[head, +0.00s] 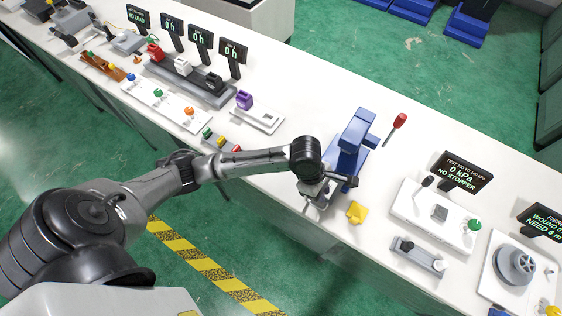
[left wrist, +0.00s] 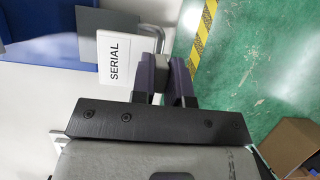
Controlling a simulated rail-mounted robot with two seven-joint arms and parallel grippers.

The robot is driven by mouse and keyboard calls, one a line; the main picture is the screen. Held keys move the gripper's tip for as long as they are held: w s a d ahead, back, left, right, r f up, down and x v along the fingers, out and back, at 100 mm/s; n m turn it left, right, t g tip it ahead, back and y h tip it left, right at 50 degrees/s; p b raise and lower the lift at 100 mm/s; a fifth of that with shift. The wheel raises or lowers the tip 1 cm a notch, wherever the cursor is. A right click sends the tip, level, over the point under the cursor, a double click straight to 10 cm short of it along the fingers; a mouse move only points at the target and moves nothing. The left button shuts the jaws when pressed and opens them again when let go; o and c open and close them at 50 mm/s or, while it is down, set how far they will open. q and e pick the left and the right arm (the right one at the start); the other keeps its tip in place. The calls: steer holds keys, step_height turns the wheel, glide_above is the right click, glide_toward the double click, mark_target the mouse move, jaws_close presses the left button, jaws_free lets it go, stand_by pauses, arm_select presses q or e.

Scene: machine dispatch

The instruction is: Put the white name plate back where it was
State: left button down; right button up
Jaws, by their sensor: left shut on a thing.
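The white name plate (left wrist: 113,62), marked SERIAL, shows in the left wrist view beside my left gripper's fingers. My left gripper (left wrist: 163,82) is shut on the plate, with a grey block-like part between its dark fingers. In the head view the left gripper (head: 318,203) is low at the bench's front edge, just in front of the blue press-like stand (head: 352,142). The plate cannot be made out clearly there, as the wrist covers that spot. A grey plate (left wrist: 108,22) lies behind the name plate in the wrist view. My right gripper is not in view.
A yellow star-shaped piece (head: 357,211) lies right of the gripper. A red-handled tool (head: 396,127) lies behind, right of the blue stand. A white stopper station (head: 418,222) stands further right. A purple-topped item's white base (head: 268,121) is to the left.

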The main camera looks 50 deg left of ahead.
arm_select(q)
steer(key=a+f, duration=0.2)
steer(key=a, duration=0.2)
steer(key=a+f+b, duration=0.1)
steer(key=a+f, duration=0.2)
steer(key=a, duration=0.1)
steer(key=a+f+b, duration=0.1)
steer(key=a+f, duration=0.1)
steer(key=a, duration=0.2)
steer(key=shift+a+f, duration=0.2)
steer(key=shift+f+b, duration=0.55)
steer(key=shift+f, duration=1.5)
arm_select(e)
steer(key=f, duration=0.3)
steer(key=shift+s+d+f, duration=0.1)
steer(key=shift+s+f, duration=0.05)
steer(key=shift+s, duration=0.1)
arm_select(q)
steer(key=c, duration=1.6)
jaws_free()
steer(key=o, duration=0.5)
steer(key=shift+f, duration=0.1)
